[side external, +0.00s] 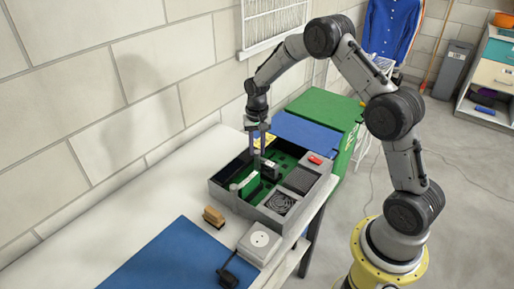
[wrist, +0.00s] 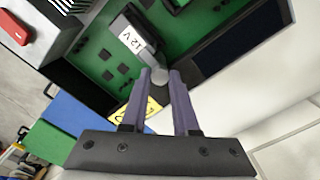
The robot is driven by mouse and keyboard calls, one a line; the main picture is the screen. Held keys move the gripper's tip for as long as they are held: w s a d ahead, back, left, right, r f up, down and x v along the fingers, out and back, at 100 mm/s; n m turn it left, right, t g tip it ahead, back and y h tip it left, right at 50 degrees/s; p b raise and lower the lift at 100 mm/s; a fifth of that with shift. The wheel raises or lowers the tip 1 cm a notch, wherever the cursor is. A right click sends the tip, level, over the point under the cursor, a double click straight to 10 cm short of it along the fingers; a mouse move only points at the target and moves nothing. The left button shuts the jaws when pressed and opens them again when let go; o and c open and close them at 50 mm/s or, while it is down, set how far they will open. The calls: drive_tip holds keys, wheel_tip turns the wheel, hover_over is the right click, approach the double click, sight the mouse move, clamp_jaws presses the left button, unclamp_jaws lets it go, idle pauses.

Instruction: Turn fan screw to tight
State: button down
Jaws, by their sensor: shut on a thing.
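My gripper (side external: 260,148) points down into the open grey case (side external: 230,199) with a green circuit board inside. In the wrist view, my gripper's two purple fingers (wrist: 160,75) are close together, with a small grey rounded piece (wrist: 158,78) held between their tips. It looks like the screw, but its head and seating are partly hidden by the fingers. A dark part with a white "12 V" label (wrist: 132,40) sits just beyond the fingertips. A round fan grille (side external: 280,203) shows at the case's front; I cannot tell whether the screw belongs to it.
A red block (side external: 315,159) sits on the case's right side. A wooden brush (side external: 214,216), a white box with a round disc (side external: 260,242) and a blue mat (side external: 182,258) lie nearby. The wall runs close behind; the white tabletop at left is clear.

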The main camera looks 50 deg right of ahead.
sight(257, 152)
drive_tip(key=c, duration=0.7)
unclamp_jaws()
drive_tip(key=shift+r, duration=0.1)
wheel_tip(257, 152, up, 14)
drive_tip(key=shift+f, duration=0.1)
